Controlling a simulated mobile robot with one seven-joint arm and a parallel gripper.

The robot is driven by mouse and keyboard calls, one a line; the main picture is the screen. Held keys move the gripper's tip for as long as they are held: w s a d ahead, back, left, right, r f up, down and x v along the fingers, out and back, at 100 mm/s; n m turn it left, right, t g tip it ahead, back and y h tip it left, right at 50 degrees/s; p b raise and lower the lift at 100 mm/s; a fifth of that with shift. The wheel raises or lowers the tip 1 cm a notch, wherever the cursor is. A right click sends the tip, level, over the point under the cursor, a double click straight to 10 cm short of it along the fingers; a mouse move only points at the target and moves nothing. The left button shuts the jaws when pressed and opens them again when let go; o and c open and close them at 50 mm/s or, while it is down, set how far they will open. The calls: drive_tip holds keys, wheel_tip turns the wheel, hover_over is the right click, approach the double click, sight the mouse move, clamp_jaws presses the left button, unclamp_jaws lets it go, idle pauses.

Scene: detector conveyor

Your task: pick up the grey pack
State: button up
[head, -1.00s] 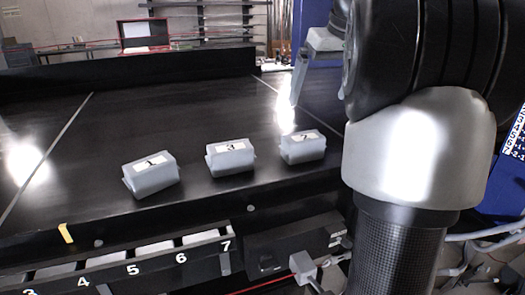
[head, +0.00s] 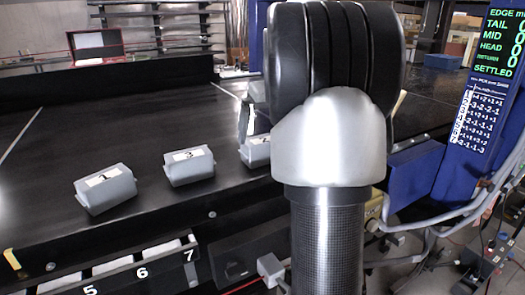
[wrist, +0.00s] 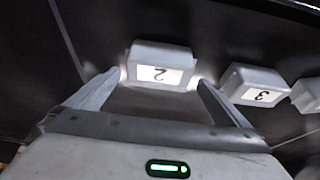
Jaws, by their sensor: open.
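Three grey packs with white number labels stand in a row on the black conveyor (head: 120,150). The left pack (head: 108,199) is labelled 1, the middle pack (head: 190,175) 3. The right pack (head: 252,158) is partly hidden behind my arm. In the wrist view, the pack labelled 2 (wrist: 162,56) lies ahead of my gripper (wrist: 158,79), between the lines of its two fingertips. The fingers are open, apart, and hold nothing; whether they touch the pack is unclear. Pack 3 (wrist: 256,84) is to its right, outside the right finger.
A numbered rack (head: 110,268) runs along the conveyor's front edge. A dark raised wall (head: 120,83) bounds its back. A blue post with a display (head: 485,100) and grey cables (head: 470,205) are at the right. The conveyor left of the packs is clear.

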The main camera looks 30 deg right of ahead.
sight(263, 139)
drive_tip(key=x, duration=0.4)
drive_tip(key=shift+w+f, duration=0.25)
drive_tip(key=shift+w, duration=0.05)
drive_tip(key=shift+d+r, duration=0.1)
drive_tip(key=c, duration=1.2)
wheel_tip(263, 139, up, 9)
drive_tip(key=shift+r+p, duration=0.15)
drive_tip(key=shift+p, duration=0.5)
drive_tip(key=shift+r, duration=0.3)
